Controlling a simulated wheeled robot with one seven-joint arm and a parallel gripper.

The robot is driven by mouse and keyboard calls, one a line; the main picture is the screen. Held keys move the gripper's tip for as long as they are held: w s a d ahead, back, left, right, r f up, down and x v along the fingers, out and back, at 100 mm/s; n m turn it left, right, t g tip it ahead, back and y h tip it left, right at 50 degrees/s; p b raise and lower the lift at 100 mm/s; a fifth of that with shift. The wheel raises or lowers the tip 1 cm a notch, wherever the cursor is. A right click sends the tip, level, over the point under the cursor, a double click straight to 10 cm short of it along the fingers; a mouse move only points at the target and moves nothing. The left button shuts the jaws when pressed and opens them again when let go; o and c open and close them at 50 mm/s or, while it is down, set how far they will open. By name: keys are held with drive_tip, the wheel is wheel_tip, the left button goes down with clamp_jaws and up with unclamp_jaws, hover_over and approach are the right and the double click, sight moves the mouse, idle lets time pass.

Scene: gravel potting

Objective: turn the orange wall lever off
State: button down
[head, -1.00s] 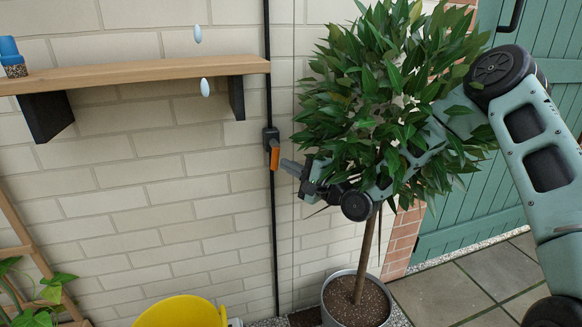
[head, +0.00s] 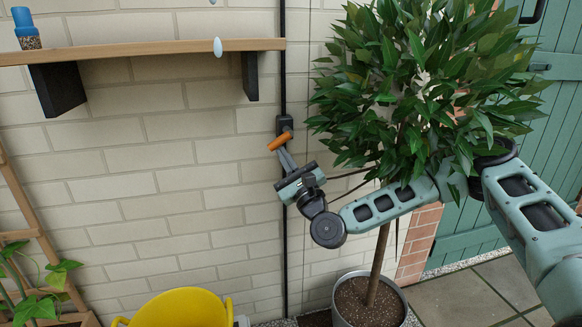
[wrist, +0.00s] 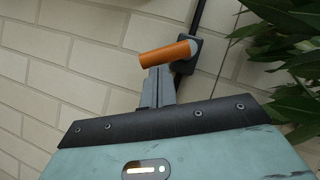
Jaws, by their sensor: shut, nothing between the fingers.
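The orange lever (head: 281,141) is on a small dark wall box (head: 285,124) on the black vertical pipe. Its handle points left and slightly down from the box, close to level. In the wrist view the orange lever (wrist: 166,54) lies across just beyond the fingertips. My gripper (head: 284,153) is below the lever, pointing up, with its grey fingers shut and nothing between them. In the wrist view the fingertips (wrist: 158,73) are right at the underside of the handle; they look to be touching it, though the exact contact is hard to tell.
A leafy potted tree (head: 372,300) stands right of the pipe, its foliage close to my arm. A wooden shelf (head: 150,49) on black brackets is at upper left. The brick wall left of the lever is clear.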

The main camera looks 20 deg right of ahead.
drive_tip(key=m+h+b, duration=0.1)
drive_tip(key=m+h, duration=0.1)
drive_tip(key=a+m+t+h, duration=0.1)
drive_tip(key=m+h, duration=0.1)
drive_tip(key=m, duration=0.1)
drive_tip(key=a+r+m+t+h+b, duration=0.1)
drive_tip(key=m+h, duration=0.1)
drive_tip(key=m, duration=0.1)
drive_tip(key=shift+b, duration=0.3)
drive_tip(key=shift+a+r, duration=0.1)
drive_tip(key=shift+r, duration=0.15)
drive_tip(key=shift+a+r, duration=0.1)
drive_tip(key=shift+f+b, duration=0.5)
drive_tip(key=shift+b, duration=0.15)
drive_tip(key=w+f+b+v, duration=0.1)
drive_tip(key=v, duration=1.1)
drive_tip(key=shift+a+f, duration=0.2)
drive_tip(key=shift+f, duration=0.25)
